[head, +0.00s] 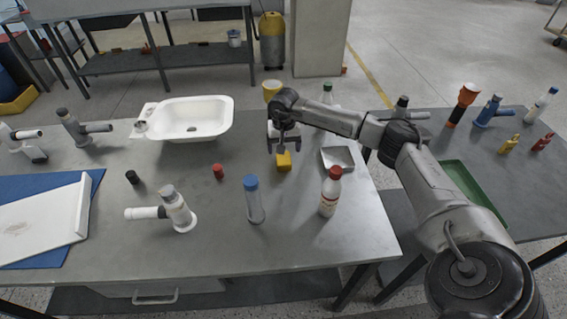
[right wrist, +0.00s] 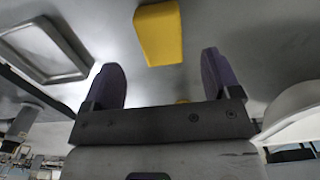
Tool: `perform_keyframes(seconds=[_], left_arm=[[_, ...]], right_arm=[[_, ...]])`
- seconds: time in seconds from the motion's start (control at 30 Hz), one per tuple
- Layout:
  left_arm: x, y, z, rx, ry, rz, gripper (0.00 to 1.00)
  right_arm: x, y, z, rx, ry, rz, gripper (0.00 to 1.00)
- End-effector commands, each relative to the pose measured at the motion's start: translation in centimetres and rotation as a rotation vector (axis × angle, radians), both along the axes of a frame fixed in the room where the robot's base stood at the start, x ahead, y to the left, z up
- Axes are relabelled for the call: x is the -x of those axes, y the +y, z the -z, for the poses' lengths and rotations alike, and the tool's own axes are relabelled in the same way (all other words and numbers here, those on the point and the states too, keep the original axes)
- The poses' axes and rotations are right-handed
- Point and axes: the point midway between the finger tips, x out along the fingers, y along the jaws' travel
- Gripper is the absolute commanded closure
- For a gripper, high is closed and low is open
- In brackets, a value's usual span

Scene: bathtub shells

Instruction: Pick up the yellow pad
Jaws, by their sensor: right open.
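The yellow pad (head: 284,162) is a small block lying on the grey table in the head view, just below my right gripper (head: 284,146). In the right wrist view the pad (right wrist: 160,34) lies ahead of the fingertips, roughly centred between them. The right gripper (right wrist: 165,78) is open, with two dark fingers spread apart and nothing between them. The pad and fingers look apart. My left gripper is not in the head view.
A metal tray (head: 338,160) lies right of the pad. A white basin (head: 196,112) is at back left. The table is bare just left of the pad.

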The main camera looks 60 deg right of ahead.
Motion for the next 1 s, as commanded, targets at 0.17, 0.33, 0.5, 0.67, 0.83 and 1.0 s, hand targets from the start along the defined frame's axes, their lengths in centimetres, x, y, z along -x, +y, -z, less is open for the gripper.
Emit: perform_keyframes(seconds=[0.17, 0.33, 0.5, 0.67, 0.83, 1.0], left_arm=[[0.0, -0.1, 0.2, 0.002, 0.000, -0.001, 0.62], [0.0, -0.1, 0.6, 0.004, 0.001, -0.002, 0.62], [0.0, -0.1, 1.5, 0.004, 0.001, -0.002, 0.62], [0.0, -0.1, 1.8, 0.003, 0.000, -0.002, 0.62], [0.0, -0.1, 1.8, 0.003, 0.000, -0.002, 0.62], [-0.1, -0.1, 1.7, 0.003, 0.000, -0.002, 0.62]], right_arm=[[0.0, 0.0, 0.6, 0.000, 0.000, 0.000, 0.17], [-0.1, 0.0, 1.8, -0.001, -0.001, 0.000, 0.17], [-0.1, 0.0, 4.0, -0.002, 0.001, -0.001, 0.17], [-0.1, 0.0, 5.6, -0.002, -0.001, 0.000, 0.17], [-0.1, 0.0, 5.7, -0.001, -0.002, 0.000, 0.17], [-0.1, 0.0, 5.7, -0.001, -0.002, 0.000, 0.27]])
